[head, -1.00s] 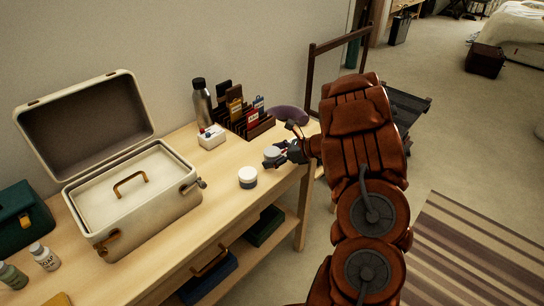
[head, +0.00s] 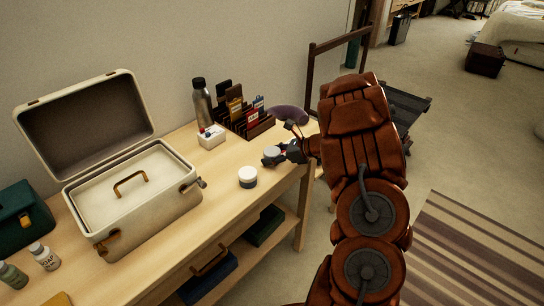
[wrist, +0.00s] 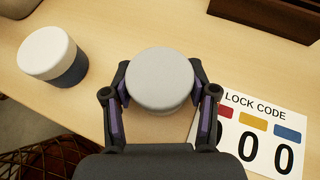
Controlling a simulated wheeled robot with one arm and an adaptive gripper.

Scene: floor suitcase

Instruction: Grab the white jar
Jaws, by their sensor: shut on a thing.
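My gripper (wrist: 160,97) is shut on a round jar with a pale grey top (wrist: 160,76), one finger on each side of it. In the head view my gripper (head: 280,154) is at the right end of the wooden table, around this jar (head: 270,152). I cannot tell whether the jar touches the table. A second jar with a white top and dark blue lower part (head: 248,177) stands apart on the table, nearer the suitcase. It also shows at the upper left of the wrist view (wrist: 46,48).
A LOCK CODE card (wrist: 255,130) lies right of my gripper in the wrist view. An open cream case (head: 150,215) stands on the table (head: 215,215). A metal bottle (head: 201,103), a white box (head: 211,137) and a dark card rack (head: 262,128) stand along the wall side.

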